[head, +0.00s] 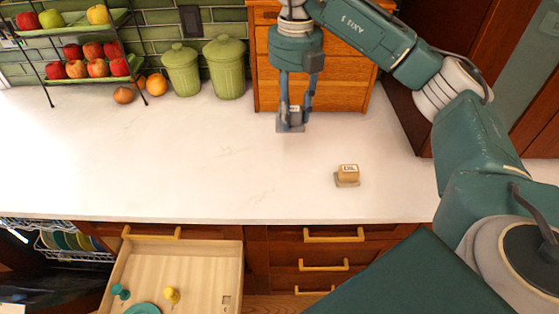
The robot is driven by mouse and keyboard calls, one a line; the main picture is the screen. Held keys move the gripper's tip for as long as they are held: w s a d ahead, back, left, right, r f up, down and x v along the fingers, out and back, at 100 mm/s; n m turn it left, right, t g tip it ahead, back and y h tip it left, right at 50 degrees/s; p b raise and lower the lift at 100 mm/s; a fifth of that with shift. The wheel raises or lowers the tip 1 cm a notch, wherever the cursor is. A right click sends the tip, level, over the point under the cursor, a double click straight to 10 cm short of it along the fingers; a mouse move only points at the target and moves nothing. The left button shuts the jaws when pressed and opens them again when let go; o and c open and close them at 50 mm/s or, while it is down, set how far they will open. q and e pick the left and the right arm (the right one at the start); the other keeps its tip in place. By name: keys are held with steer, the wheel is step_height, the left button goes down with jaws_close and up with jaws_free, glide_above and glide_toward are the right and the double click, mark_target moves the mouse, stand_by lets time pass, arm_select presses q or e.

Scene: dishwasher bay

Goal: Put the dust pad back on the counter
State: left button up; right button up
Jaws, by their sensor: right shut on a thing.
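My right gripper (296,104) points down over the back of the counter, in front of the wooden drawer cabinet. It is shut on a small pad with a flat grey base (290,128) and a small pale label; I take this for the dust pad. The fingers hide much of its upper part, and I cannot tell whether its base touches the counter. My left gripper is out of view.
Green canisters (225,70) and a tiered fruit rack (75,45) stand at the back left, with the wooden cabinet (345,75) at the back. An open drawer (205,270) below holds several small items. The counter's middle and left are clear.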

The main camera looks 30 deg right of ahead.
mark_target(296, 132)
steer(key=f, duration=0.2)
steer(key=s+f, duration=0.1)
steer(key=f, duration=0.1)
steer(key=s+f+b, duration=0.1)
steer(key=f, duration=0.1)
steer(key=shift+f, duration=0.1)
steer(key=f, duration=0.8)
steer(key=shift+w, duration=0.35)
steer(key=shift+f, duration=0.3)
step_height(296, 132, down, 4)
steer(key=shift+f+p, duration=0.2)
steer(key=shift+p, duration=0.5)
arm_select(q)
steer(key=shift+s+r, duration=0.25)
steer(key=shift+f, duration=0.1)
arm_select(e)
steer(key=shift+f, duration=0.1)
steer(key=o, duration=1)
